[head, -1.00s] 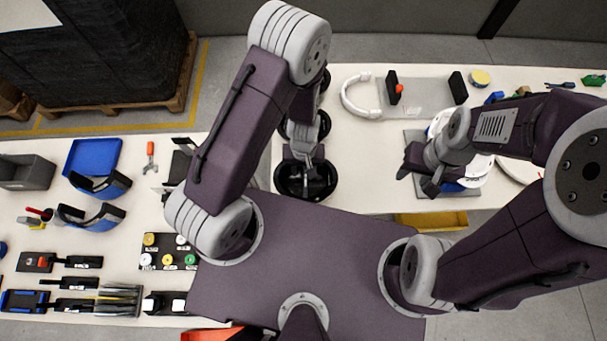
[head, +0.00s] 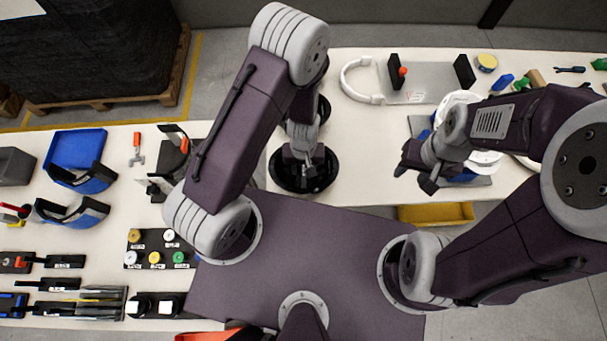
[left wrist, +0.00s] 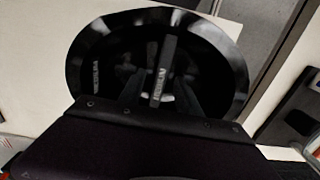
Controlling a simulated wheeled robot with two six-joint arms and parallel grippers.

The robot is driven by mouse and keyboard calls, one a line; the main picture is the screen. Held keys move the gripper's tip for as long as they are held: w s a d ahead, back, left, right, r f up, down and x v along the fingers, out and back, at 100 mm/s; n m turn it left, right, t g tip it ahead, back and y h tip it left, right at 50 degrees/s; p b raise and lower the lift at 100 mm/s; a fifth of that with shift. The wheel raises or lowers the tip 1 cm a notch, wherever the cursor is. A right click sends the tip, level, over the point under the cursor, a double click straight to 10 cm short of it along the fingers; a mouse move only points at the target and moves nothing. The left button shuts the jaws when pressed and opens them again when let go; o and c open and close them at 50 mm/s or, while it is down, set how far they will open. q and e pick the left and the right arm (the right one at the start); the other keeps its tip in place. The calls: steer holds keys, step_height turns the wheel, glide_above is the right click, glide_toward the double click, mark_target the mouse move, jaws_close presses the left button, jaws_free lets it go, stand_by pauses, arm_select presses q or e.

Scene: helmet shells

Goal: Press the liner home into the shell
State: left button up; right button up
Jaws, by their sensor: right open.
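A black round bowl-shaped piece (head: 281,180), which looks like a helmet part, sits on the light table at the middle of the head view. I cannot tell whether it is shell or liner. My left gripper (head: 310,170) points down into it. In the left wrist view the glossy bowl rim (left wrist: 232,62) surrounds my left fingers (left wrist: 160,95), with a dark lettered bar (left wrist: 166,55) between them; whether they grip it is unclear. My right gripper (head: 416,180) is open and empty, beside a white shell (head: 484,162) over something blue on a grey mat.
Another black round piece (head: 323,108) is partly hidden behind my left arm. A white headband (head: 350,80) and a grey plate with black uprights (head: 430,82) are at the back. A yellow tray (head: 436,213) lies below the table edge.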

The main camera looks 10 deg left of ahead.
arm_select(q)
steer(key=shift+w, duration=0.1)
jaws_close()
steer(key=shift+p, duration=0.3)
